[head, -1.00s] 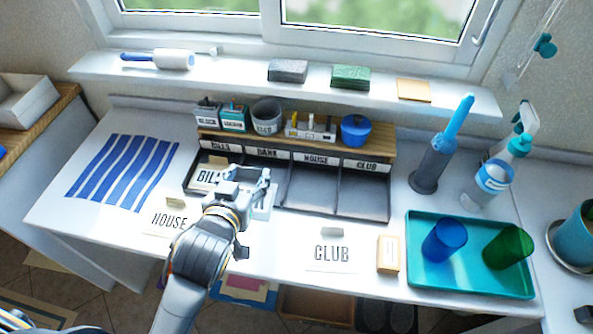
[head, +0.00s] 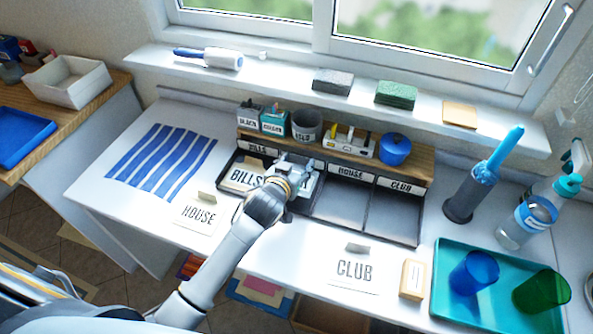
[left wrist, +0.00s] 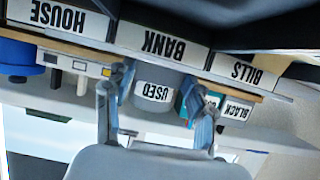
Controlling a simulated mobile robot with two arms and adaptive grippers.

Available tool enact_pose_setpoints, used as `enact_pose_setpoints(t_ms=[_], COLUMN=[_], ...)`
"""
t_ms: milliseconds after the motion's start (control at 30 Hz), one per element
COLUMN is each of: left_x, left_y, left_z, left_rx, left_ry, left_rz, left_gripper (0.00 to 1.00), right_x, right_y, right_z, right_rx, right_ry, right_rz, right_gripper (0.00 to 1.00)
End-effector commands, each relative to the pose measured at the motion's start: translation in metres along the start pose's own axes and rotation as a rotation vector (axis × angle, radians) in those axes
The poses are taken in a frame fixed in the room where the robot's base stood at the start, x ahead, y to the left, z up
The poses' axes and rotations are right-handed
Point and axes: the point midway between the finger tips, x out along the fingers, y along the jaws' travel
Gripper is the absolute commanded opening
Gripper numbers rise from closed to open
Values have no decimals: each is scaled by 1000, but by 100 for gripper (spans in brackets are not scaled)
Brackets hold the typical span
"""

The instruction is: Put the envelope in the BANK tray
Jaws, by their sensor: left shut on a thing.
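My left gripper (head: 298,168) is over the BANK compartment, the second from the left in the dark tray row. It is shut on a white envelope (head: 309,187), which shows only in part beside the fingers. In the head view the gripper hides the BANK label. In the left wrist view the BANK label (left wrist: 165,46) shows upside down beyond the fingers (left wrist: 160,112). I cannot tell whether the envelope touches the tray floor. My right gripper is not in view.
The BILLS compartment at left holds a BILLS envelope (head: 247,179). HOUSE (head: 198,214) and CLUB (head: 354,268) papers lie on the table in front. Cups and a blue pot (head: 395,149) stand on the ledge above. A teal tray (head: 450,300) is at the right.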

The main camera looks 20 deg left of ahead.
Motion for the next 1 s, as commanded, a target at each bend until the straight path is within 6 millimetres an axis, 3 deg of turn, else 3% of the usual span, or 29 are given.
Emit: enact_pose_setpoints(t_ms=[100,200,967,1000], left_x=[6,9,14,14], left_y=[0,0,0,0], left_z=[19,27,39,40], left_rx=[1,0,1,1], left_ry=[-6,-3,-3,-4], left_rz=[0,1,1,1], left_gripper=[43,43,43,59], right_x=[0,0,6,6], right_y=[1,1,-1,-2], right_z=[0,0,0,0], right_rx=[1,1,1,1], right_ry=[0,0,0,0], right_rz=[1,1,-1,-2], right_gripper=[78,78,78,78])
